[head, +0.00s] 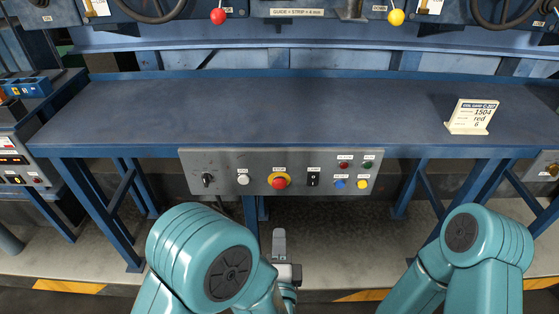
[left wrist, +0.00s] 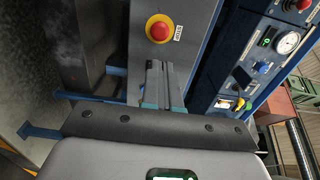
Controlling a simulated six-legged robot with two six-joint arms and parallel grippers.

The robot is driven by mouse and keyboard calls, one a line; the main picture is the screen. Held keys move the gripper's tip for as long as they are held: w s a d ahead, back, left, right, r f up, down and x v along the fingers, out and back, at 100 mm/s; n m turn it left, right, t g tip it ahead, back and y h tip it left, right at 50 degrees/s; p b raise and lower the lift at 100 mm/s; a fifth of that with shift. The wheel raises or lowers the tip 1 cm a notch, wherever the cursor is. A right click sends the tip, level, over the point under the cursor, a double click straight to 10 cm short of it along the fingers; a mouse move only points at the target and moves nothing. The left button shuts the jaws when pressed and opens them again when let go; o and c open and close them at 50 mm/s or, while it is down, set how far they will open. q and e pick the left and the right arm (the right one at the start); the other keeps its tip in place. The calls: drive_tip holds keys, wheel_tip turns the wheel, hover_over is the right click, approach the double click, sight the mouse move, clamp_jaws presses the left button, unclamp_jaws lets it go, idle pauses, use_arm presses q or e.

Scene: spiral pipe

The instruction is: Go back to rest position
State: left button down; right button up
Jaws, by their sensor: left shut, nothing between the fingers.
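My left gripper (head: 279,240) hangs low in the middle of the head view, below and in front of the grey control panel. Its fingers are together with nothing between them. In the left wrist view the closed fingers (left wrist: 161,72) point up toward a grey panel face with a red button on yellow. My left arm's teal links fill the lower left middle of the head view. My right arm's teal links show at the lower right. My right gripper is hidden or outside both views.
The blue workbench (head: 270,108) stands ahead; its top is mostly bare, with a printed sign (head: 472,116) at right. The control panel (head: 222,174) on its front edge has several buttons, including a red emergency stop (head: 279,181). A gauge cabinet (left wrist: 262,55) is at right in the wrist view.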

use_arm(q)
drive_tip(key=shift+a, duration=0.1)
drive_tip(key=w+a+f+n+g+y+p, duration=0.1)
drive_tip(key=a+n+y+p, duration=0.1)
drive_tip(key=a, duration=0.5)
drive_tip(key=w+a+f+n+g+y+p, duration=0.2)
drive_tip(key=a, duration=0.5)
drive_tip(key=s+a+f+n+g+h+p, duration=0.2)
drive_tip(key=s+a+f+n+g, duration=0.25)
drive_tip(key=f, duration=0.35)
drive_tip(key=s+d+f+n+g+h, duration=0.3)
drive_tip(key=s+n+g, duration=0.2)
drive_tip(key=s, duration=0.3)
drive_tip(key=s+d+f+n+g+h, duration=0.3)
drive_tip(key=s+f+n+g, duration=0.1)
drive_tip(key=s, duration=0.4)
drive_tip(key=n+g, duration=0.1)
drive_tip(key=n, duration=0.1)
drive_tip(key=shift+s+d+n, duration=0.25)
drive_tip(key=shift+d+n, duration=0.1)
drive_tip(key=shift+d, duration=0.05)
